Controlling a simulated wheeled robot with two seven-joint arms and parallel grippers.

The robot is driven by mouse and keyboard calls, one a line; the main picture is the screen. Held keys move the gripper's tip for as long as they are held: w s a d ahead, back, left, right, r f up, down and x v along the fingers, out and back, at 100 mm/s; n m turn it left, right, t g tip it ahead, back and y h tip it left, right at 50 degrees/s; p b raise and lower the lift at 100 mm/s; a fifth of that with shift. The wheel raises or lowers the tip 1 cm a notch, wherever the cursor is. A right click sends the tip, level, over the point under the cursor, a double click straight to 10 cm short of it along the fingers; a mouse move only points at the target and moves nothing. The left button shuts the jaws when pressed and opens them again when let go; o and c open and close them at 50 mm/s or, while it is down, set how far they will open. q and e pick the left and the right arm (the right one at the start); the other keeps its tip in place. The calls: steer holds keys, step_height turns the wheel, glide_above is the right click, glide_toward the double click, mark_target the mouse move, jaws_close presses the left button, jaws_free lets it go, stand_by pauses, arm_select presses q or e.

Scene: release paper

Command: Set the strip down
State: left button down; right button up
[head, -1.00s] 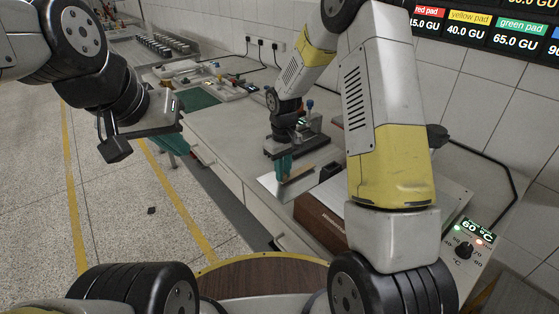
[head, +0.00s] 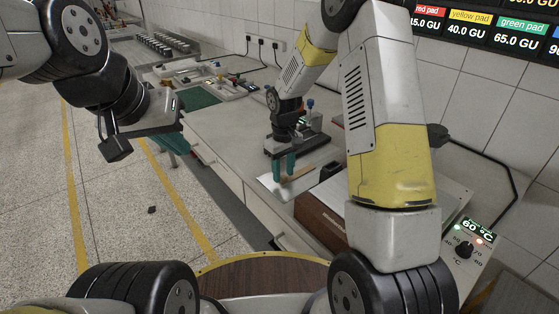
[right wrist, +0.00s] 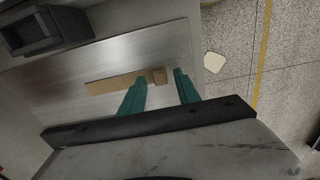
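The strip (right wrist: 110,85) is thin and tan-brown, with a small block-like piece at its right end in the right wrist view. It lies on a shiny metal plate (right wrist: 60,70). In the head view the strip (head: 300,173) shows on the plate (head: 272,187) at the table's front edge. My right gripper (right wrist: 159,75) has its two teal fingers spread apart, with the strip's end showing between and beyond them; its fingers also show in the head view (head: 284,165). My left gripper (head: 145,128) is raised at the left, away from the plate; its finger opening is unclear.
A brown wooden-sided box (head: 320,220) stands just right of the plate. A dial panel (head: 465,248) reading 60 °C is at the right. Trays with small items (head: 222,82) lie further back. The table between (head: 225,125) is mostly clear.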

step_height(320, 180, up, 11)
steer(key=s+d+r+m+t+y, duration=0.1)
steer(key=s+d+r+m+t, duration=0.3)
steer(key=s+r, duration=0.75)
steer(key=s+d+r+m+t, duration=0.1)
steer(key=s+r, duration=0.1)
steer(key=s, duration=0.4)
steer(key=s+d+r+m+t+y, duration=0.1)
steer(key=s+d+r, duration=0.1)
steer(key=s, duration=0.4)
steer(key=shift+s+r, duration=0.2)
steer(key=shift+r, duration=0.05)
steer(key=shift+d, duration=0.25)
